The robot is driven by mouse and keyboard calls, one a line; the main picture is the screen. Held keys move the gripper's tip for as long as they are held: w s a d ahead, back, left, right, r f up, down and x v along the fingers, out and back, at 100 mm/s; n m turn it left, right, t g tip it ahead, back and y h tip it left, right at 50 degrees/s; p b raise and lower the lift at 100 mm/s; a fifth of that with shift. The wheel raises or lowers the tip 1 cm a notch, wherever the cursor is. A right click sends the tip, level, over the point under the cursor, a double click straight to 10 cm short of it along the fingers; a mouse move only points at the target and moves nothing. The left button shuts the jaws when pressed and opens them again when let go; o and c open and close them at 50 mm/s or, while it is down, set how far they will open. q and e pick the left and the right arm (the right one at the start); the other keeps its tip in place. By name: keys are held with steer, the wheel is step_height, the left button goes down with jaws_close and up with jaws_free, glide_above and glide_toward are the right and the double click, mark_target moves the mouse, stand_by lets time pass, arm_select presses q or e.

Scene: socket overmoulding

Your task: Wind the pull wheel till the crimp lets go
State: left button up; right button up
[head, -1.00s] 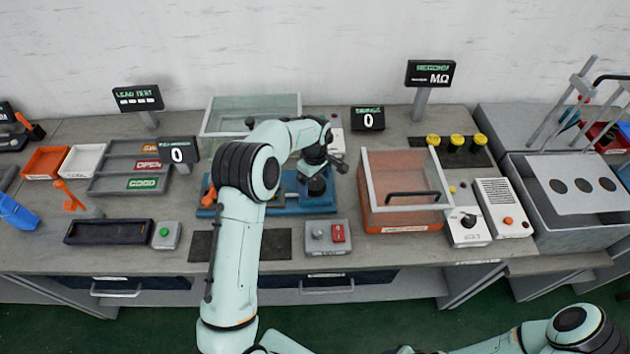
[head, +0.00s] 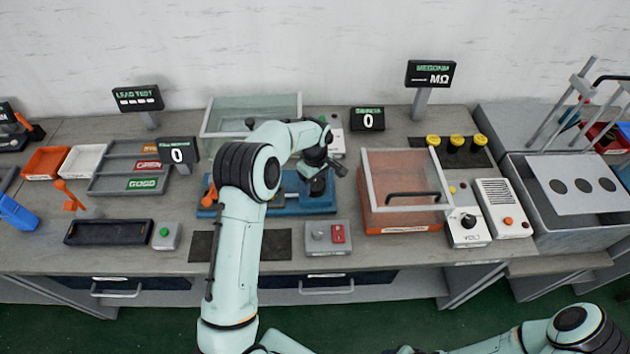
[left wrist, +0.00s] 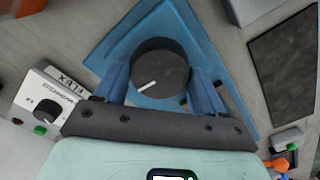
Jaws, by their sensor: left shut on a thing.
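The pull wheel, a round dark knob with a white index line (left wrist: 172,62), sits on a blue base plate (left wrist: 158,26) in the left wrist view. The blue base (head: 290,206) also shows in the head view, partly hidden by my left arm. My left gripper (left wrist: 163,78) is shut on the wheel, one blue finger on each side of it. In the head view the gripper (head: 318,173) is over the base's right part, and the wheel is mostly hidden under it. The crimp itself cannot be made out. My right gripper is out of view.
A small display behind and left of my arm reads 0 (head: 178,153). A grey box with a red switch (head: 338,233) stands in front of the base. An orange-based bin with a clear guard (head: 402,215) is on the right, and a clear tank (head: 225,112) behind.

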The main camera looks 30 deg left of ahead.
arm_select(q)
steer(key=m, duration=1.5)
steer(key=shift+m, duration=0.4)
steer(key=m, duration=0.5)
stand_by(0.4)
steer(key=o, duration=1)
steer(key=shift+o, duration=0.2)
